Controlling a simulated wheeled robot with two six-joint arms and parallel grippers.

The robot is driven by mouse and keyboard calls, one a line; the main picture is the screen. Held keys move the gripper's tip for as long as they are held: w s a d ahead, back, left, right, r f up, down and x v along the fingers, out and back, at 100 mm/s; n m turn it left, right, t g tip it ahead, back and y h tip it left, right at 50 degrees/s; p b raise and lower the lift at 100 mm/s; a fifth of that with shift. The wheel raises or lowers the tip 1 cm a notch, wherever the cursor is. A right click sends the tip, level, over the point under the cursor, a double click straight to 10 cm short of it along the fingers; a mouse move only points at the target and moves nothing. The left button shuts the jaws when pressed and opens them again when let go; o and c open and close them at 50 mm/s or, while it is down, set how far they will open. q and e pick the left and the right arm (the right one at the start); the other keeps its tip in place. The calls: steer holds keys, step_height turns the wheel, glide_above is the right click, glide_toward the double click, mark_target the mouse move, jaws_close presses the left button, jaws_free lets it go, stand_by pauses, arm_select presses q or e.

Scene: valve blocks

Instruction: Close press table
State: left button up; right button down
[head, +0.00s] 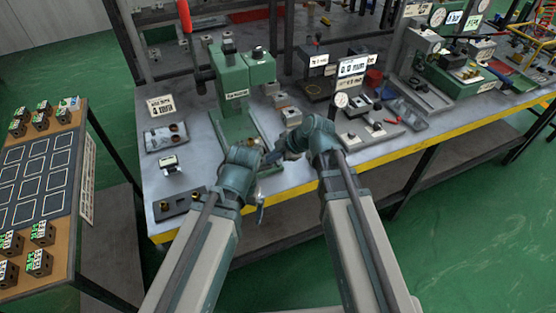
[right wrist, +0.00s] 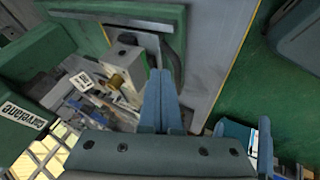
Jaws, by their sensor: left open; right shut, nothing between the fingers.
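The green press (head: 232,75) stands on the grey workbench at the middle left in the head view. Its green base or table (head: 232,127) sticks out toward the bench's front edge; whether it is a sliding part I cannot tell. My right gripper (head: 271,158) is at the front end of this base, shut and empty. In the right wrist view its shut fingers (right wrist: 161,100) point at a green-edged plate (right wrist: 172,62); whether they touch it is unclear. My left gripper (head: 261,212) hangs open and empty at the bench's front edge, below the right one.
The workbench (head: 205,172) has a yellow front edge. Small parts and a tray (head: 166,137) lie left of the press. Further fixtures (head: 356,100) stand to the right. A side table (head: 88,150) with several small blocks stands at the left.

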steer(key=shift+b+x, duration=1.05)
steer(key=shift+x, duration=0.8)
steer(key=shift+w, duration=0.15)
steer(key=w+a, duration=0.1)
steer(key=w, duration=0.3)
steer(key=w+a, duration=0.2)
steer(key=w, duration=0.3)
steer(key=w+a, duration=0.1)
steer(key=w, duration=0.3)
steer(key=shift+w+a, duration=0.25)
steer(key=shift+w, duration=0.05)
steer(key=shift+w+r, duration=0.1)
steer(key=shift+w, duration=0.1)
steer(key=shift+a, duration=0.1)
